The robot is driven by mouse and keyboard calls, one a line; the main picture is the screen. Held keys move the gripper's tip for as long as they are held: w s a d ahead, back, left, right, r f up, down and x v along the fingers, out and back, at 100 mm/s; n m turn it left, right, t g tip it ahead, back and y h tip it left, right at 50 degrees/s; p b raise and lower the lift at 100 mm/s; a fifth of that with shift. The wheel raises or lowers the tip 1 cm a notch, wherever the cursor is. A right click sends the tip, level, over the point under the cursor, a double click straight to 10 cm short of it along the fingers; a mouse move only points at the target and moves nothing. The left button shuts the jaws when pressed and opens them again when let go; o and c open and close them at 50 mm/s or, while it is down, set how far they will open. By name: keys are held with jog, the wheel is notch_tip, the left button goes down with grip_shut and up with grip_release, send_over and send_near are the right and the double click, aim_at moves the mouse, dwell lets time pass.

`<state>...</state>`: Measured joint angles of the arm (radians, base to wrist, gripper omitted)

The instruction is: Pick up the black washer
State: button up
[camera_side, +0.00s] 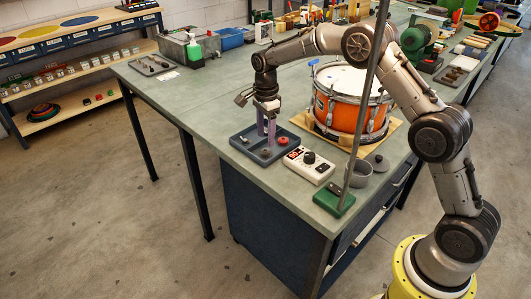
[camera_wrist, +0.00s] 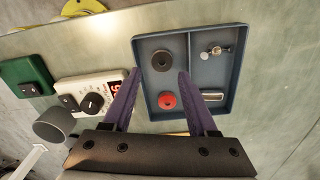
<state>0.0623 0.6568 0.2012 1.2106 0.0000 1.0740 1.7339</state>
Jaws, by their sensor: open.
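The black washer (camera_wrist: 162,60) lies flat in a compartment of the blue-grey divided tray (camera_wrist: 236,75), seen in the wrist view. It is a dark disc with a small centre hole. My gripper (camera_wrist: 158,72) is open above the tray, its two purple fingers on either side of the washer in the picture. I cannot tell the height left between fingertips and washer. In the side view my gripper (camera_side: 266,138) points down over the tray (camera_side: 236,140), and its fingers partly hide the inside.
A red round part (camera_wrist: 167,100) shares the washer's compartment. A bolt (camera_wrist: 216,51) and a small metal cylinder (camera_wrist: 213,96) lie in others. A white meter (camera_side: 309,165), a grey cup (camera_side: 358,173) and an orange drum (camera_side: 349,106) stand close by. Bench is clear to the tray's left.

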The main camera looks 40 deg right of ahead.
aim_at(265, 150)
jog(key=shift+w+f, duration=0.15)
jog(key=shift+f, duration=2.55)
grip_shut()
